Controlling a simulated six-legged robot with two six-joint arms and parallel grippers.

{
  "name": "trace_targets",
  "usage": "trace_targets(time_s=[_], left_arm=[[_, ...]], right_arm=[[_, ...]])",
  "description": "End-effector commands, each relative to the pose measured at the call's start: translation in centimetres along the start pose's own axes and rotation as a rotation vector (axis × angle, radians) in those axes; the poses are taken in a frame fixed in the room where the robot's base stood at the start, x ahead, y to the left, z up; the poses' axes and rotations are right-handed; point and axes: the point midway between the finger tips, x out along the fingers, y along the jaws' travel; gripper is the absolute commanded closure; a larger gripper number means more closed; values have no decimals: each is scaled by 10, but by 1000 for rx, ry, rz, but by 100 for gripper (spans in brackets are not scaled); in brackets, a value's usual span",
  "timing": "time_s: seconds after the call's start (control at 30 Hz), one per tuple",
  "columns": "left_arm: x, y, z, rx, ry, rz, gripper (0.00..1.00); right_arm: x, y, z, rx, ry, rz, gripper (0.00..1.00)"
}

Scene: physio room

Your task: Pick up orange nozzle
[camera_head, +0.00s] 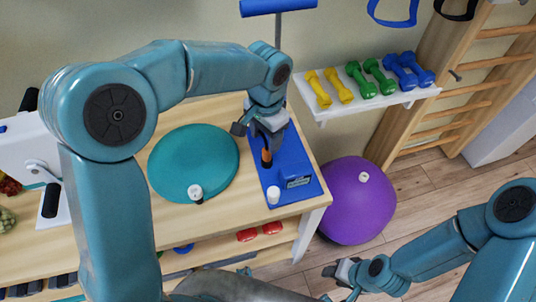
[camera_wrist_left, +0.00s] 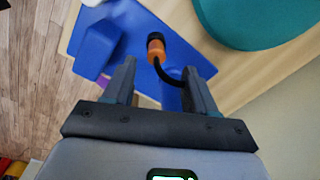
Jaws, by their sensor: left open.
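The orange nozzle (camera_wrist_left: 156,45) has a dark end and a black curved tube. It is over the blue mat (camera_wrist_left: 150,22), between and a little beyond the fingertips of my left gripper (camera_wrist_left: 158,72). My left gripper is open, with a finger on each side of the tube. In the head view the nozzle (camera_head: 267,157) shows as a small orange piece just below my left gripper (camera_head: 262,138), partly hidden by it. My right gripper (camera_head: 342,275) is at the bottom right, away from the table, too small to tell its jaw state.
A teal disc (camera_head: 180,160) lies left of the mat with a white-capped item (camera_head: 195,191) at its front edge. A white cap (camera_head: 273,195) and a blue block (camera_head: 296,170) sit on the mat. A purple ball (camera_head: 357,205) stands right of the table, below a dumbbell shelf (camera_head: 385,101).

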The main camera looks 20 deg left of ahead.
Motion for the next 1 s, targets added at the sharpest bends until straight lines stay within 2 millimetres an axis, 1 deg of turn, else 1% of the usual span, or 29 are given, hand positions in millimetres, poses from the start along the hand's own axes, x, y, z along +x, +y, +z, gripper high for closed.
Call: trace_targets(time_s=[0.17, 0.33, 0.43, 0.53, 0.73, 0.77, 0.8, 0.87, 0.9, 0.93, 1.0], left_arm=[[13, 0, -1, 1, -1, 0, 44], [40, 6, -2, 1, -4, 2, 44], [54, 5, -3, 0, -3, 0, 44], [60, 5, -4, 0, 1, 0, 44], [61, 5, -4, 0, 1, 0, 44], [61, 5, -4, 0, 1, 0, 50], [61, 5, -4, 0, 1, 0, 63], [60, 5, -4, 0, 1, 0, 83], [60, 5, -4, 0, 1, 0, 96], [60, 5, -4, 0, 1, 0, 100], [60, 5, -4, 0, 1, 0, 100]], right_arm=[[0, 0, 0, 0, 0, 0, 57], [-3, -1, 0, 0, 0, 0, 57], [-3, -1, 0, 0, 0, 0, 57], [-3, -1, 0, 0, 0, 0, 57], [-3, -1, 0, 0, 0, 0, 57], [-3, -1, 0, 0, 0, 0, 57], [-3, -1, 0, 0, 0, 0, 57], [-3, -1, 0, 0, 0, 0, 57], [-3, -1, 0, 0, 0, 0, 57], [-3, -1, 0, 0, 0, 0, 57], [-3, -1, 0, 0, 0, 0, 57]])
